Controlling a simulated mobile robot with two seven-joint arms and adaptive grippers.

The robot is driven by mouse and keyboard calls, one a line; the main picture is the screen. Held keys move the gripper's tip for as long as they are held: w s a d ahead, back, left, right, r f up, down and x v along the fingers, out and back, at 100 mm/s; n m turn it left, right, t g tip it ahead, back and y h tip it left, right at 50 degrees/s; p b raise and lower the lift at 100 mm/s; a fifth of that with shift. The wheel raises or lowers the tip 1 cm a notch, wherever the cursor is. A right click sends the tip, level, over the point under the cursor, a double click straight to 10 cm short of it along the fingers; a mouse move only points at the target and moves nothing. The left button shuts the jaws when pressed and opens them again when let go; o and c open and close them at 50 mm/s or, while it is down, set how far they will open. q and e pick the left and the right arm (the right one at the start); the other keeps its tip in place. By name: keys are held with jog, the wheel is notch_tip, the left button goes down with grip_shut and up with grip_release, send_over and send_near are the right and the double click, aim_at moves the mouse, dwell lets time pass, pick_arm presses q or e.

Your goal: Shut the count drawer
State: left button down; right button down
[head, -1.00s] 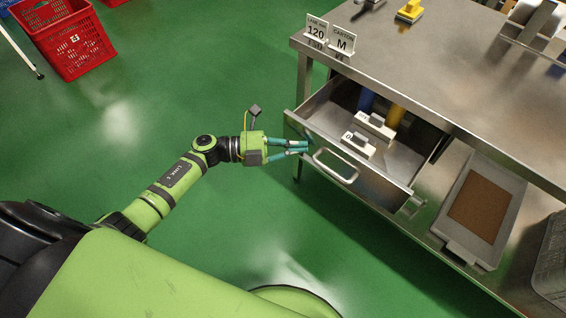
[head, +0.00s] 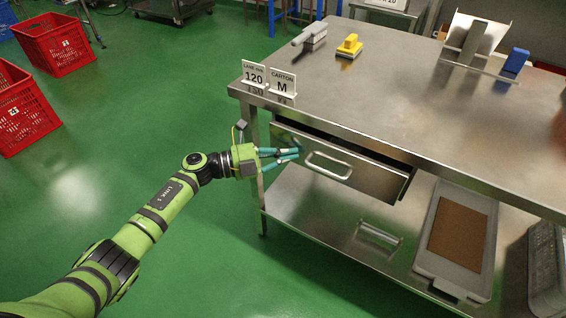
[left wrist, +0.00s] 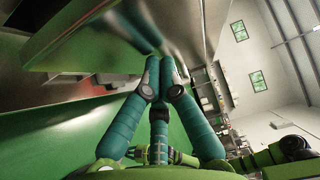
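The count drawer (head: 352,172) hangs under the left end of the steel worktable and is pushed most of the way in. A narrow dark gap shows along its top, and its front stands a little proud of the table edge. Its bar handle (head: 328,166) is on the front face. My left gripper (head: 297,153) is at the left part of the drawer front, its fingertips touching or very near it. In the left wrist view its teal fingers (left wrist: 158,62) come together at the tips with nothing between them. The drawer's contents are hidden. My right gripper is out of view.
The worktable top (head: 400,100) carries a lane sign (head: 254,77), a carton sign (head: 283,86) and a yellow tool (head: 349,46). A grey tray with a brown pad (head: 457,232) lies right of the drawer. Red crates (head: 55,44) stand on open green floor at left.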

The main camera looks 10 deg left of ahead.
pick_arm(q)
jog(key=shift+w+d+r, duration=0.1)
jog(key=shift+w+d, duration=0.1)
jog(key=shift+w, duration=0.45)
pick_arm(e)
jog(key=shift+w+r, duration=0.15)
